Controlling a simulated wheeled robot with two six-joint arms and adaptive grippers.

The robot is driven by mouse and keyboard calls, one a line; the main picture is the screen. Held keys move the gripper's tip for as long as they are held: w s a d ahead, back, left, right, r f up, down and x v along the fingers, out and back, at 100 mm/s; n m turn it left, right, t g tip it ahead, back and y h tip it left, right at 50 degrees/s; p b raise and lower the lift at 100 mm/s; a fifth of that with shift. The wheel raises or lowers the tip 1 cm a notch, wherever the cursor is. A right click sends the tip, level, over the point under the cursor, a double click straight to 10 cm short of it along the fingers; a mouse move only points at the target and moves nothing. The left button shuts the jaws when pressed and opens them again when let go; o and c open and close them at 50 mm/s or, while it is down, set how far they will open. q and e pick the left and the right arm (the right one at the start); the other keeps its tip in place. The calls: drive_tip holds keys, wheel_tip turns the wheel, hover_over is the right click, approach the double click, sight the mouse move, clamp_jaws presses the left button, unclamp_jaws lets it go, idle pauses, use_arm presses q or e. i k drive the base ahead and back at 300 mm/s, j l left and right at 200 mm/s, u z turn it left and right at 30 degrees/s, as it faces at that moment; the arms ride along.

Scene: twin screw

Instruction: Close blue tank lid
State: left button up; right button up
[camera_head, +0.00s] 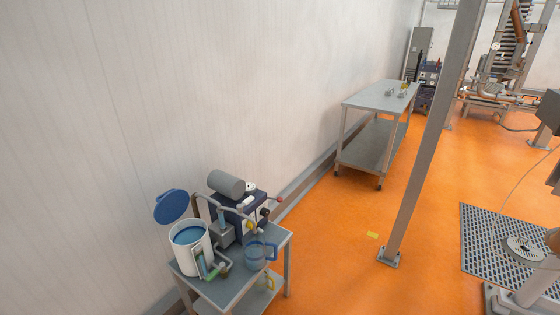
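The blue tank lid (171,206) is a round blue disc, tilted up and open at the back left of the white tank. The white tank (196,259) stands on the left of a small metal cart, and blue liquid (188,235) shows inside its open top. The lid seems to join the tank near its rear rim; the hinge itself is too small to make out. Neither of my grippers is in view.
A dark blue machine with a grey cylinder (226,184) and a translucent blue jug (258,256) share the cart (285,240) with the tank. A metal table (375,96) stands farther back along the white wall. A grey post (423,150) rises at the right.

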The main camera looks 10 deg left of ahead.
sight(173, 204)
drive_tip(key=u, duration=1.2)
